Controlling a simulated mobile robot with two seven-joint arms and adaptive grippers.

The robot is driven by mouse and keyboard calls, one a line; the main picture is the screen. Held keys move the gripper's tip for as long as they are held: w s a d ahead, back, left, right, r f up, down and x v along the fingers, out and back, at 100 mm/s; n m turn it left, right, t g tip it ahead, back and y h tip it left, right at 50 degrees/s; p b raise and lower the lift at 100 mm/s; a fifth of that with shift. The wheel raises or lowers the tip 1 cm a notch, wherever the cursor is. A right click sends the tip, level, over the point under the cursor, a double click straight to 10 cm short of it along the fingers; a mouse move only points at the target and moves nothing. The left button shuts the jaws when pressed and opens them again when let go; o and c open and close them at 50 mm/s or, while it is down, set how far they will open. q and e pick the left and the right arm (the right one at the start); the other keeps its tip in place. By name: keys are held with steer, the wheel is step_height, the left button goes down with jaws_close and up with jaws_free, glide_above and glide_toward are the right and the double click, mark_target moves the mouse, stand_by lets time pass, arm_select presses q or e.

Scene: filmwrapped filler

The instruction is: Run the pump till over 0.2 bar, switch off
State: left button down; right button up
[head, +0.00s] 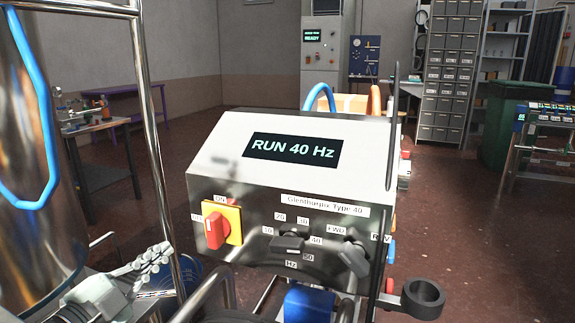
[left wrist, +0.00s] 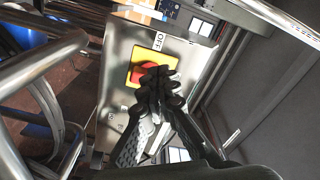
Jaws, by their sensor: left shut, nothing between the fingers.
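The pump's control box (head: 240,160) stands in front of me with a lit display (head: 294,150) reading "RUN 40 Hz". On its lower left is a red rotary switch (head: 215,231) on a yellow plate (head: 235,224), with an "ON" label above. The red switch also shows in the left wrist view (left wrist: 138,75). My left gripper (head: 163,250) is shut and empty, to the lower left of the switch. In the left wrist view its fingertips (left wrist: 164,84) overlap part of the switch; contact cannot be told. No readable pressure gauge shows. My right gripper is out of view.
A black Hz selector (head: 289,242) and a forward/reverse knob (head: 353,258) sit right of the switch. A metal frame post (head: 147,110) and a steel vessel with a blue hose (head: 40,85) stand at the left. A dark ring-shaped holder (head: 422,298) projects at the lower right.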

mark_target(215, 231)
arm_select(q)
steer(key=p+x, duration=0.1)
steer(key=x, duration=0.6)
steer(key=shift+f, duration=0.35)
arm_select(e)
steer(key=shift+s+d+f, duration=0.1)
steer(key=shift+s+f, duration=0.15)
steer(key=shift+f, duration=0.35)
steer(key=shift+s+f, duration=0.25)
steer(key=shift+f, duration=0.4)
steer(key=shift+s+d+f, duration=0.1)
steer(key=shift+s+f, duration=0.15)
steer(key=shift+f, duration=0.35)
arm_select(q)
steer(key=shift+s+d+p, duration=0.2)
steer(key=shift+d+p, duration=0.35)
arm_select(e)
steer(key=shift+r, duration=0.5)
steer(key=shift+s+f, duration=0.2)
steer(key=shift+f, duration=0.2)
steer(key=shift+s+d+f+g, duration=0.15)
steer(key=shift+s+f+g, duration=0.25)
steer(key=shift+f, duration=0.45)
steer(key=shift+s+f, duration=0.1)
